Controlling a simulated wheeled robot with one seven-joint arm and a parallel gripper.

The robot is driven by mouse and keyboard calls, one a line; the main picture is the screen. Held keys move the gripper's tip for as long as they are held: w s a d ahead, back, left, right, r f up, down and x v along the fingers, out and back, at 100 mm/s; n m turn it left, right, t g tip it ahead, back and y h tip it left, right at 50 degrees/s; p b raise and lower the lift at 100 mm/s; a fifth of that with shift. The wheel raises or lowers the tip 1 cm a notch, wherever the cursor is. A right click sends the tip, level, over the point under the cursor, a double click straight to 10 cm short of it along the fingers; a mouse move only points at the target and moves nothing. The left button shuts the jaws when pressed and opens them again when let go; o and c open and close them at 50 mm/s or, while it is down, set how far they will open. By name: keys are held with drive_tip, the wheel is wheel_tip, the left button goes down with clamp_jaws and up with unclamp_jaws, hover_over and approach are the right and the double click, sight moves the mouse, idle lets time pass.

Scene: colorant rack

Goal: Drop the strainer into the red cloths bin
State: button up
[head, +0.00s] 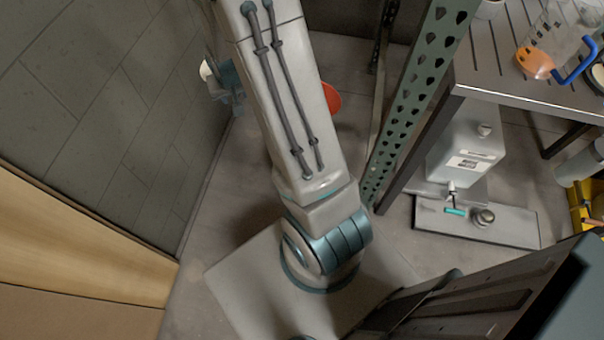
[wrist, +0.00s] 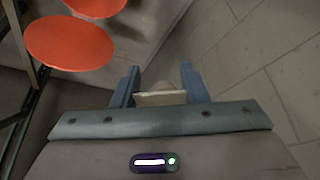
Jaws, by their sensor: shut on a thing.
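My gripper (wrist: 160,82) has its two blue-grey fingers around a small pale, whitish piece (wrist: 160,98) in the wrist view. I take this piece to be the strainer, though little of its shape shows. In the head view my gripper (head: 224,82) is at the upper left, partly behind my arm, with a pale thing (head: 206,70) at its left end. Two flat round red-orange tops show in the wrist view, one nearer (wrist: 70,43) and one at the top edge (wrist: 96,6). A red edge (head: 332,98) shows beside my arm in the head view. I cannot tell whether these belong to the red cloths bin.
A grey panelled wall (head: 120,110) stands to the left, close to my gripper. Bare floor (head: 215,215) lies between.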

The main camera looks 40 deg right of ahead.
drive_tip(key=s+d+f+m+b, duration=0.2)
drive_tip(key=d+f+b, duration=0.3)
drive_tip(key=f+b, duration=0.3)
drive_tip(key=s+d+f+m+h+b, duration=0.1)
drive_tip(key=d+f+b, duration=0.4)
drive_tip(key=f, duration=1.1)
drive_tip(key=s+d+f+m+g+h+b, duration=0.1)
drive_tip(key=s+d+f+m+b, duration=0.2)
drive_tip(key=d+f+b, duration=0.3)
wheel_tip(320, 180, down, 6)
drive_tip(key=s+b, duration=0.1)
drive_tip(key=b, duration=0.4)
drive_tip(key=shift+s+m, duration=0.3)
drive_tip(key=shift+s, duration=0.1)
drive_tip(key=o, duration=1.3)
drive_tip(key=shift+c, duration=0.2)
drive_tip(key=p+v, duration=0.6)
drive_tip(key=v, duration=0.8)
